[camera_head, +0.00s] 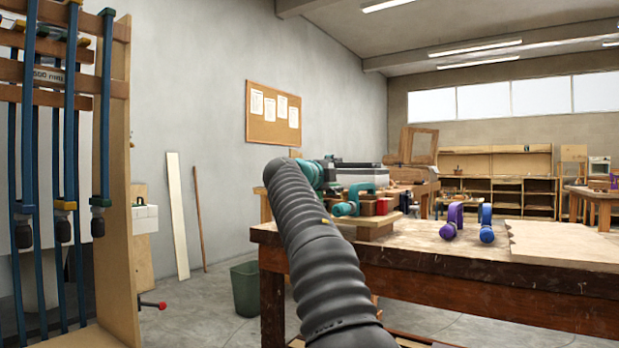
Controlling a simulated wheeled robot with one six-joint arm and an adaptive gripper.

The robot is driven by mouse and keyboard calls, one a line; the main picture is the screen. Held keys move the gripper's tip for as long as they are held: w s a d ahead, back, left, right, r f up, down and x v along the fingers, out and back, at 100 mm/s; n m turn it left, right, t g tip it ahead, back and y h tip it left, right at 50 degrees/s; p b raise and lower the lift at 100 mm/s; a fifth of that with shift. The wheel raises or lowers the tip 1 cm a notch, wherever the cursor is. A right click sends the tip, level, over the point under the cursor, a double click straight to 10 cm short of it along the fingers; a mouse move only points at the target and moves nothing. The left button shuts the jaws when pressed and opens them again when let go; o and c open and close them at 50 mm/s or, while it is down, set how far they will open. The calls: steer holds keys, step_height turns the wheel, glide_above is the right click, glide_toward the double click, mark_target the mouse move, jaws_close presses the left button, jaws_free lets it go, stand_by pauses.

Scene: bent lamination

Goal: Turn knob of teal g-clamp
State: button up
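A teal g-clamp (361,191) sits at the left end of the wooden workbench (455,287), among wooden blocks and boards. Its rounded teal knob end (343,209) points toward the lower left, close to the right side of my dark ribbed arm. More teal parts (312,174) show just behind the top of my arm; I cannot tell what they belong to. My gripper is not visible; my arm hides what lies behind it.
A purple clamp (454,214) and a blue clamp (486,222) stand on the bench right of the teal one. A pale board (565,245) lies at the right. A rack with long bar clamps (105,110) stands at the left. A green bin (245,288) is on the floor.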

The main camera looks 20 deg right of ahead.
steer(key=v, duration=1.2)
steer(key=shift+s+a+f, duration=0.2)
steer(key=shift+s+a, duration=0.05)
stand_by(0.8)
stand_by(0.3)
